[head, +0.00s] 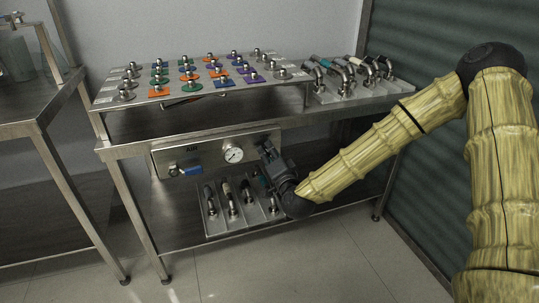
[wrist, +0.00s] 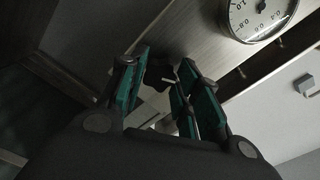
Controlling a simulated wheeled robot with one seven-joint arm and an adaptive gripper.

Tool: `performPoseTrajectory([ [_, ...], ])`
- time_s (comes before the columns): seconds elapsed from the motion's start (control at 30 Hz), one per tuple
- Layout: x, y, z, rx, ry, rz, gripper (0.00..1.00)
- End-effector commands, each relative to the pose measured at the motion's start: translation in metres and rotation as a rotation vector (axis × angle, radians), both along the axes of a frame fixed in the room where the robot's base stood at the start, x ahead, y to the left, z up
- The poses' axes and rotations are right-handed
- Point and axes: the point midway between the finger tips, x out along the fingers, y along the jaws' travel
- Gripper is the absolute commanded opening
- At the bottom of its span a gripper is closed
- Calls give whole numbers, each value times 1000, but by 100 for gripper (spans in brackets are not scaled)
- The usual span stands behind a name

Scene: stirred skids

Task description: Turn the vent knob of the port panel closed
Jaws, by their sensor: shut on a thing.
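The port panel (head: 205,152) is a steel plate on the front of the bench, with a white round gauge (head: 233,155) and a blue-handled valve (head: 190,171). My gripper (head: 266,152) is at the panel's right end, right of the gauge. In the wrist view, my gripper's green-padded fingers (wrist: 162,82) are closed in around a small dark knob (wrist: 157,74) on the panel face. The gauge shows at the upper right of the wrist view (wrist: 258,12).
A rack of coloured, knobbed discs (head: 205,75) stands on the bench top. A tray of hose fittings (head: 350,85) is at its right. Another tray (head: 240,222) with fittings lies on the lower shelf, close below my gripper. The floor in front is clear.

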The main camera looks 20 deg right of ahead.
Motion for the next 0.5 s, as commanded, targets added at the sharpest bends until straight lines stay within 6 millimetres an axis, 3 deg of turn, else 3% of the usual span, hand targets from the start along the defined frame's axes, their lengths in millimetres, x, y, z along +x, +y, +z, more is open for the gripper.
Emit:
performPoseTrajectory([
  [0.5,0,-1,-2,404,16,-1,9],
])
